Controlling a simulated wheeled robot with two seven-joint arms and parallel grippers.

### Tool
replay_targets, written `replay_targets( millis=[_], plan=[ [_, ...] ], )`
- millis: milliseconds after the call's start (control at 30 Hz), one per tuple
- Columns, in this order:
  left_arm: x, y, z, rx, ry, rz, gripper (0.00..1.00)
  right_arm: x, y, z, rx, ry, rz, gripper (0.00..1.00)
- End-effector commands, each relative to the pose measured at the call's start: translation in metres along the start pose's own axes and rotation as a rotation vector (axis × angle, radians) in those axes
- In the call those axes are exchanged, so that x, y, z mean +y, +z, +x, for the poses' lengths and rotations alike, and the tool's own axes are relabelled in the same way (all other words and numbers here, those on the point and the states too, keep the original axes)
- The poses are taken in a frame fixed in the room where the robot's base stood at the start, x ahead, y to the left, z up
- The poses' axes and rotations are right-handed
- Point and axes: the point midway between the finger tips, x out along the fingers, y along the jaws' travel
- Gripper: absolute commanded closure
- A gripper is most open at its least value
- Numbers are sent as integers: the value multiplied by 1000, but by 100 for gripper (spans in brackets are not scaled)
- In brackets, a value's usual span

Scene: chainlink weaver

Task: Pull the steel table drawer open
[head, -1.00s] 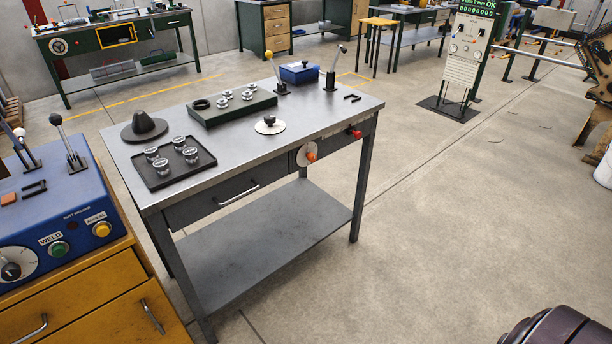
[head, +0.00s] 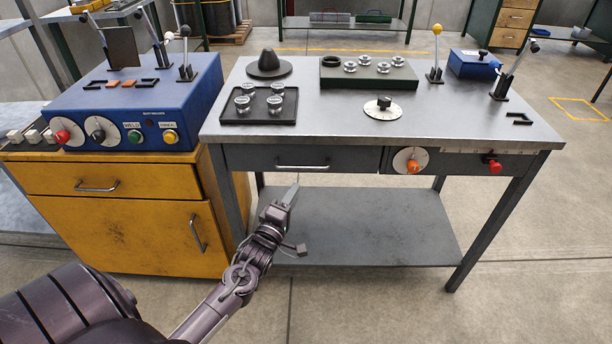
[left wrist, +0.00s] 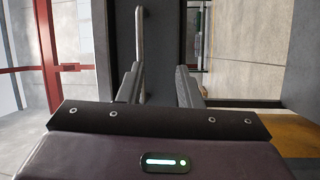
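The steel table (head: 420,120) stands ahead in the head view. Its drawer (head: 250,158) is under the left half of the top, with its front flush with the frame. The drawer has a silver bar handle (head: 303,166). My left gripper (head: 291,192) is just below and in front of the handle. In the left wrist view, my left gripper (left wrist: 159,82) has its two fingers apart with nothing between them. The handle (left wrist: 139,45) shows there as an upright bar beyond the left finger's tip, off the gap's centre. Contact cannot be told. My right gripper is out of view.
A yellow cabinet (head: 115,225) with a blue welder box (head: 135,100) stands close to the table's left. A lower shelf (head: 360,230) lies under the drawer. An orange knob (head: 412,167) and a red knob (head: 494,166) are on the table's front at right. The floor in front is clear.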

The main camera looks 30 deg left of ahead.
Motion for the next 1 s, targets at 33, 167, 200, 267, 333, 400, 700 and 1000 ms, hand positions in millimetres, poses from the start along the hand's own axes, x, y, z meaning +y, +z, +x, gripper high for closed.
replay_targets(
  millis=[33,167,200,267,333,400,700,1000],
  plan=[
    [11,-3,3,3,33,-31,68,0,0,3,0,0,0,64],
    [26,-5,15,5,66,-69,68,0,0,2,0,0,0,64],
    [27,-6,20,5,68,-70,68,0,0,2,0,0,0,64],
    [28,-6,30,5,67,-69,68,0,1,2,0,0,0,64],
    [28,-5,42,4,67,-70,68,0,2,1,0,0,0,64],
    [29,-6,53,5,66,-69,68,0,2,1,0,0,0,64],
    [28,-6,82,5,60,-68,68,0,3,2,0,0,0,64],
    [28,-5,83,5,60,-68,71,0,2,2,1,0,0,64]
  ],
)
